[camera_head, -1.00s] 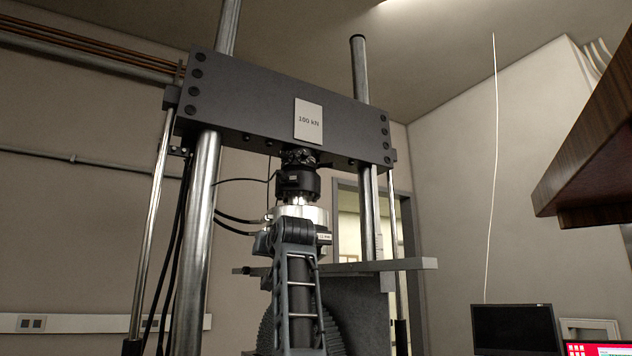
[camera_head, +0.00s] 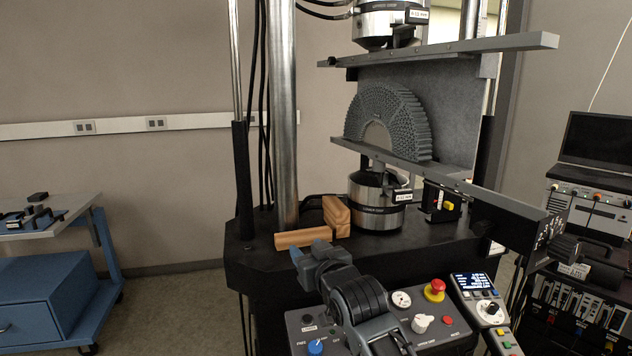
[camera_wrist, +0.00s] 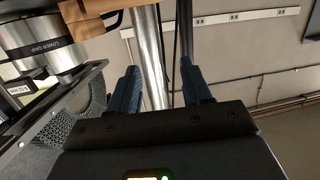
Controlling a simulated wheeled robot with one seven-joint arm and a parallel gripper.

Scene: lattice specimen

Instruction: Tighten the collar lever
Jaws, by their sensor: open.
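The testing machine's upper grip (camera_head: 385,24) is a silver cylinder at the top edge, with a small black part under it. The lower grip (camera_head: 377,212) is a silver and black cylinder on the machine's base; it also shows in the wrist view (camera_wrist: 40,45). I cannot make out for certain which part is the collar lever. A grey arched lattice specimen (camera_head: 385,122) stands between two flat bars. My gripper (camera_head: 312,252) is low in front of the base, by the wooden blocks. In the wrist view my gripper (camera_wrist: 160,88) has its fingers apart with nothing between them.
Wooden blocks (camera_head: 310,232) lie on the black base, left of the lower grip. A control panel (camera_head: 430,320) with a red button is at the front. A long bar reaches right toward instruments (camera_head: 590,205). A blue cart (camera_head: 50,290) is at left, with open floor between.

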